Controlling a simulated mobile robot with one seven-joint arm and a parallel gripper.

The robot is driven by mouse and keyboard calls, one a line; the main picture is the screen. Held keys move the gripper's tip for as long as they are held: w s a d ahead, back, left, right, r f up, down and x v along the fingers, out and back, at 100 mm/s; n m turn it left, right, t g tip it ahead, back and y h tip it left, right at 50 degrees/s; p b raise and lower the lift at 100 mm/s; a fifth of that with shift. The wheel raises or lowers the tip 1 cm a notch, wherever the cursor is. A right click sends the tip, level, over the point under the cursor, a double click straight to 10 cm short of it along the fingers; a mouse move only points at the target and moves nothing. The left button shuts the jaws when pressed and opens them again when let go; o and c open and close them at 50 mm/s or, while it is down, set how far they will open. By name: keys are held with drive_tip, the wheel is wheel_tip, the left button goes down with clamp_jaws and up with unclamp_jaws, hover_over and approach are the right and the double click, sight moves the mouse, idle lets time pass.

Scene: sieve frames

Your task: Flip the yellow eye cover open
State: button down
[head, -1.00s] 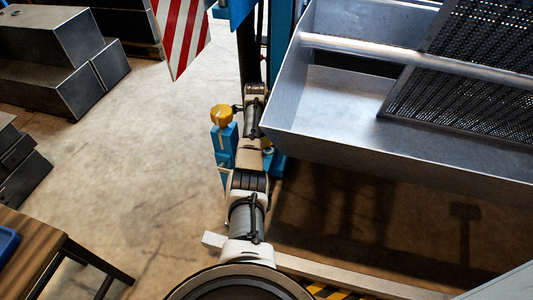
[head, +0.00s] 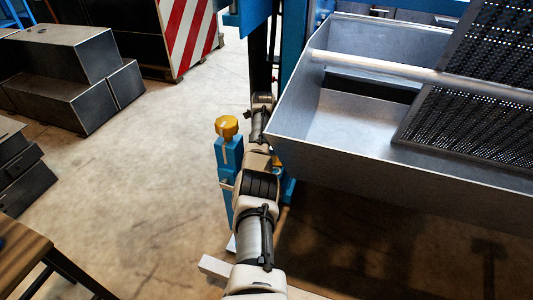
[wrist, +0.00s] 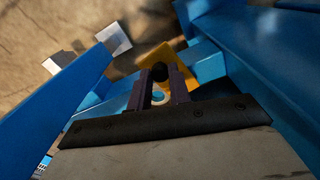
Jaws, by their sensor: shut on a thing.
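The yellow eye cover (wrist: 176,58) is a small flat yellow plate in the wrist view, lying tilted among blue metal parts. A round black knob (wrist: 160,72) stands in front of it, between the dark fingertips of my gripper (wrist: 160,78). The fingers are close together and shut on this knob, which appears to belong to the cover. In the head view a small yellow patch (head: 277,163) shows just right of my arm; my gripper is hidden there behind my own arm links.
A blue post with a yellow knob (head: 227,126) stands just left of my arm. A large metal trough (head: 400,158) with a perforated sieve (head: 480,100) fills the right. Blue beams (wrist: 50,115) flank my gripper closely. Open floor (head: 150,170) lies to the left.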

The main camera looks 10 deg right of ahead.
drive_tip(key=shift+w, duration=0.1)
idle(0.4)
drive_tip(key=c, duration=1.3)
unclamp_jaws()
